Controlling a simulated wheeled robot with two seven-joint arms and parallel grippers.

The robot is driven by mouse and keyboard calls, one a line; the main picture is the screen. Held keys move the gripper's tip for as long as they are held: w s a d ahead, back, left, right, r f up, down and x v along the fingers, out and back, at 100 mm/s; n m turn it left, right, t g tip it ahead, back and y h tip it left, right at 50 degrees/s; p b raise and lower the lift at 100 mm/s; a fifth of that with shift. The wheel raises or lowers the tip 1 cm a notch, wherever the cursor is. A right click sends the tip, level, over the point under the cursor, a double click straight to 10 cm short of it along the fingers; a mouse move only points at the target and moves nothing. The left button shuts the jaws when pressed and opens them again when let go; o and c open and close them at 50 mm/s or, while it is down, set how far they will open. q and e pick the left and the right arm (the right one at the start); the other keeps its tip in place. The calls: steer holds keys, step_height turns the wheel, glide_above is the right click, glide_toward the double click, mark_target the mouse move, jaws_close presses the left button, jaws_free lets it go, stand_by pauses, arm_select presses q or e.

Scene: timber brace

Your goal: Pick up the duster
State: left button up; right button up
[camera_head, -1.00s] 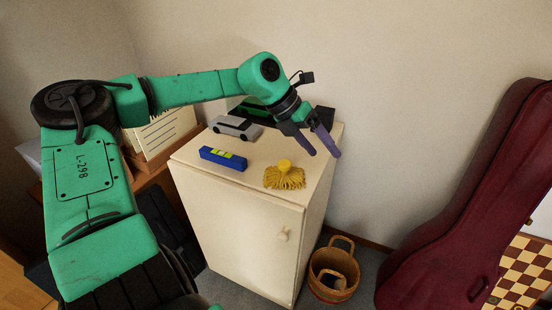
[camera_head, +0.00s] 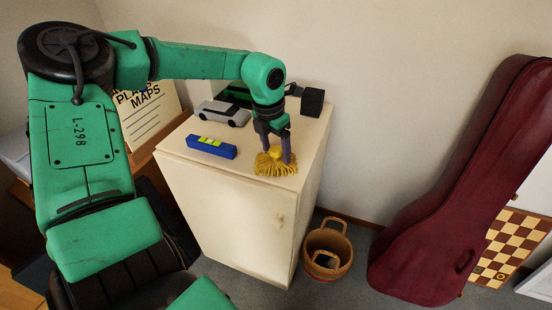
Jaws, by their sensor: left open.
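The duster (camera_head: 276,168) is a yellow mop-like head with a round yellow knob on top. It lies on the top of the cream cabinet (camera_head: 226,190), near its front right. My left gripper (camera_head: 277,156) points down over the duster, with its two open fingers on either side of the knob. Whether the fingers touch the knob cannot be told. My right gripper is not in view.
A blue spirit level (camera_head: 211,147) and a silver toy car (camera_head: 222,113) stand on the cabinet, left of the duster. A black box-like thing (camera_head: 312,102) is at the back right. A wicker basket (camera_head: 327,251) and a dark red instrument case (camera_head: 455,190) stand right of the cabinet.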

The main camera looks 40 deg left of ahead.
mark_target(276, 149)
arm_select(q)
steer(key=shift+w+f, duration=0.1)
steer(key=shift+f, duration=0.1)
steer(key=shift+r, duration=0.1)
jaws_close()
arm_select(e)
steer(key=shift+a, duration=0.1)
arm_select(q)
steer(key=shift+r, duration=0.45)
step_height(276, 149, up, 19)
steer(key=p, duration=0.1)
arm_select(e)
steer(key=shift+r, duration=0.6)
